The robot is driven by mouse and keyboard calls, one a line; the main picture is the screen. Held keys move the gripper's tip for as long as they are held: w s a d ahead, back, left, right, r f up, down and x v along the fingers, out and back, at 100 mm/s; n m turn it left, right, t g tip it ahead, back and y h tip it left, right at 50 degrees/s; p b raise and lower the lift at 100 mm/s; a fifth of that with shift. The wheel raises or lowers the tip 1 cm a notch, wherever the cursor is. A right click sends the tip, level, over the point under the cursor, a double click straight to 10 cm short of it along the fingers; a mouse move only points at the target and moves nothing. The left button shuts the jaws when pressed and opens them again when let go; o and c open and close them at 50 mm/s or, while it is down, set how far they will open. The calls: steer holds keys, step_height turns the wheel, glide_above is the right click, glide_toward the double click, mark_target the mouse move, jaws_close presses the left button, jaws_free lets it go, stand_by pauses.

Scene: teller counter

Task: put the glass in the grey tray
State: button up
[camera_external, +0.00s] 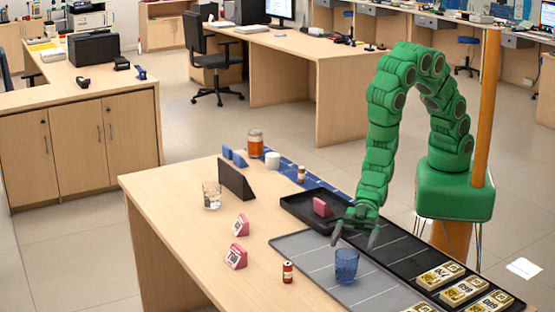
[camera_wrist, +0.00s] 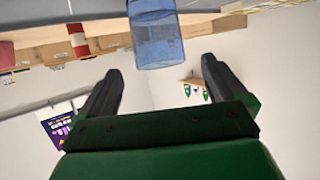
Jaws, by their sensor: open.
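A blue glass (camera_external: 346,266) stands upright on the flat grey tray (camera_external: 290,245), which has white dividing lines. It also shows in the wrist view (camera_wrist: 155,38), beyond the fingertips and between them. A clear glass (camera_external: 212,196) stands on the wooden counter at the left, apart from the trays. My gripper (camera_external: 355,238) is above the grey tray, just behind and above the blue glass. Its fingers are spread with nothing between them, as the wrist view (camera_wrist: 160,66) also shows.
A black tray (camera_external: 291,203) with a pink block lies behind the grey tray. Note bundles (camera_external: 463,291) lie on a black strip at the right. A small red can (camera_external: 287,272) and pink signs (camera_external: 236,256) stand left of the grey tray. A dark upright panel (camera_external: 236,180) stands near the clear glass.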

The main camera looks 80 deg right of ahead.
steer(key=w+d+r+m+t+h, duration=0.2)
steer(key=w+d+r+h, duration=0.1)
steer(key=w+d, duration=0.5)
steer(key=w+d+r+m+t+h, duration=0.2)
steer(key=w+d+r+h, duration=0.1)
steer(key=w+d, duration=0.45)
steer(key=w+d+r+m+h, duration=0.1)
steer(key=d+r+m+h, duration=0.15)
steer(key=d, duration=0.75)
steer(key=w+d+r+m+h, duration=0.1)
steer(key=d+r+m+h, duration=0.15)
steer(key=d, duration=0.85)
steer(key=s+d+r+m+g+h, duration=0.25)
steer(key=s+d, duration=0.25)
steer(key=d, duration=0.3)
steer(key=s+d+r+m+g+h, duration=0.1)
steer(key=s+d+r, duration=0.35)
steer(key=d, duration=0.35)
steer(key=s+d+r+m+g, duration=0.2)
steer(key=s+d+r, duration=0.1)
steer(key=s, duration=0.7)
steer(key=s+d+r+m+g, duration=0.1)
steer(key=s+d+r+g, duration=0.1)
steer(key=s, duration=0.8)
steer(key=shift+s+d+r+m+y, duration=0.15)
steer(key=shift+d+r+m+y, duration=0.2)
steer(key=shift+d+r, duration=0.35)
